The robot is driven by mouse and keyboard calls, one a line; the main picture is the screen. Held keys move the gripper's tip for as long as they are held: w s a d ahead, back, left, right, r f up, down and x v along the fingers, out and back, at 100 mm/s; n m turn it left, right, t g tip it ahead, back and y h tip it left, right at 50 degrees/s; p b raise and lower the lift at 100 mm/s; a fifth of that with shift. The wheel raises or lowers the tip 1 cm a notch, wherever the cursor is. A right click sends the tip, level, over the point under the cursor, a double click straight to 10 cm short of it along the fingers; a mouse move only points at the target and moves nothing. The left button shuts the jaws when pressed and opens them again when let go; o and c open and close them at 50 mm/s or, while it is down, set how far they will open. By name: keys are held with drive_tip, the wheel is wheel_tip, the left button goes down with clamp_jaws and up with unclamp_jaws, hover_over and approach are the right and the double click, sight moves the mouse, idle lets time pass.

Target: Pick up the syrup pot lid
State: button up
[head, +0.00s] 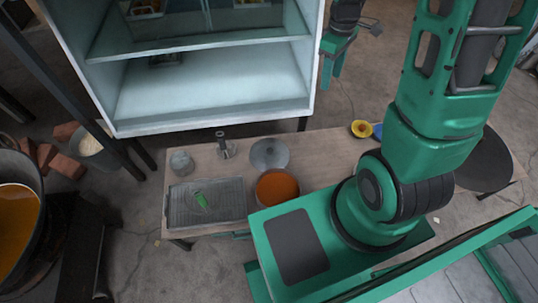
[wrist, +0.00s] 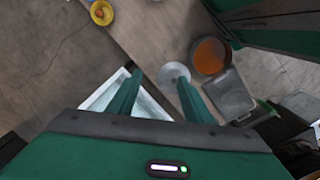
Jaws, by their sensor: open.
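The lid, a round grey disc with a small knob (head: 269,154), lies flat on the wooden table behind the syrup pot (head: 277,188), which is open and holds orange syrup. In the wrist view the lid (wrist: 173,72) appears between the fingertips, nearer the right one, and the pot (wrist: 209,56) is just beyond it. My gripper (head: 330,78) hangs to the right of the cabinet, beyond the table's back edge, open and empty. Its two green fingers show in the wrist view (wrist: 159,77), apart from the lid.
A grey tray (head: 178,210) with a green item stands left of the pot. A glass jar (head: 181,162) and a metal item (head: 223,147) stand behind it. The white cabinet (head: 210,118) rises behind the table. Yellow (head: 361,129) and blue bowls lie to the right.

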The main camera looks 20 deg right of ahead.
drive_tip(key=w+a+f+n, duration=0.4)
drive_tip(key=w+f+n, duration=0.15)
drive_tip(key=f, duration=0.45)
drive_tip(key=n+y, duration=0.2)
drive_tip(key=n, duration=0.7)
approach(270, 150)
drive_tip(key=shift+a+f+m, duration=0.15)
drive_tip(key=shift+f, duration=0.45)
drive_tip(key=shift+a+f+m, duration=0.1)
drive_tip(key=shift+a+f, duration=0.05)
drive_tip(key=shift+f, duration=0.4)
drive_tip(key=shift+a+f, duration=0.15)
drive_tip(key=shift+f, duration=1.35)
drive_tip(key=shift+a+f, duration=0.2)
drive_tip(key=shift+f, duration=1.3)
drive_tip(key=shift+c, duration=0.4)
clamp_jaws()
